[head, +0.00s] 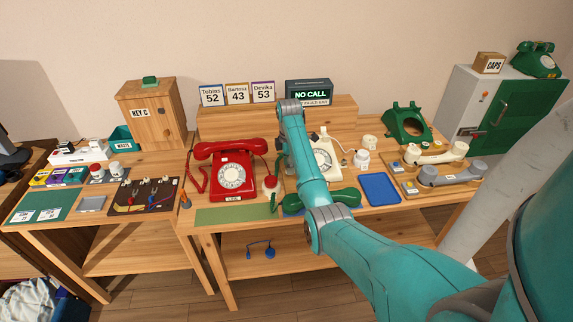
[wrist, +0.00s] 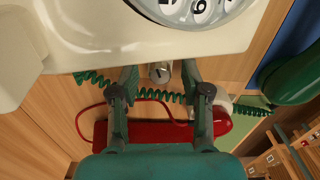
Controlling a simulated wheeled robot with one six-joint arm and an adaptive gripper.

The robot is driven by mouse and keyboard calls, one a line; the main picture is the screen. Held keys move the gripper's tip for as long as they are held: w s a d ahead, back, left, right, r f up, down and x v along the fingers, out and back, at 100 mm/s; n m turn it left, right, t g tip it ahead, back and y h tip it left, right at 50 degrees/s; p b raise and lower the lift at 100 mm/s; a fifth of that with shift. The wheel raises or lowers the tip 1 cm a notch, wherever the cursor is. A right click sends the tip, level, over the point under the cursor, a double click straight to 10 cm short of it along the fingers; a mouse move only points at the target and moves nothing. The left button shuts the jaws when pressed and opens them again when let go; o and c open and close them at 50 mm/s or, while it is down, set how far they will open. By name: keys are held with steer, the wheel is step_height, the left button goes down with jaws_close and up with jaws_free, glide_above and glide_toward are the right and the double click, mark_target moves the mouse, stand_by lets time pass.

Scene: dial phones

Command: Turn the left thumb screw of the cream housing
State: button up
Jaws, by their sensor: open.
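The cream housing (wrist: 150,45) fills the top of the wrist view, with part of its dial (wrist: 185,8) showing. A small metallic thumb screw (wrist: 160,72) sticks out at the housing's edge. My gripper (wrist: 159,76) is open, with one finger on each side of the screw and a visible gap to each. I cannot tell the depth between fingertips and screw. In the head view the cream housing (head: 324,160) stands on the bench, partly hidden behind my arm. My gripper and the screw are hidden there. No other thumb screw can be made out.
A red telephone (head: 232,175) stands left of the housing. Its red handset (wrist: 150,132) lies beyond my fingers in the wrist view, with a green coiled cord (wrist: 92,78). A green handset (head: 335,198) lies in front of the housing, and a blue tray (head: 381,189) is at right.

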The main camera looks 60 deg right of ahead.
steer(key=shift+c, duration=0.3)
jaws_close()
steer(key=m, duration=0.3)
steer(key=shift+m, duration=2.2)
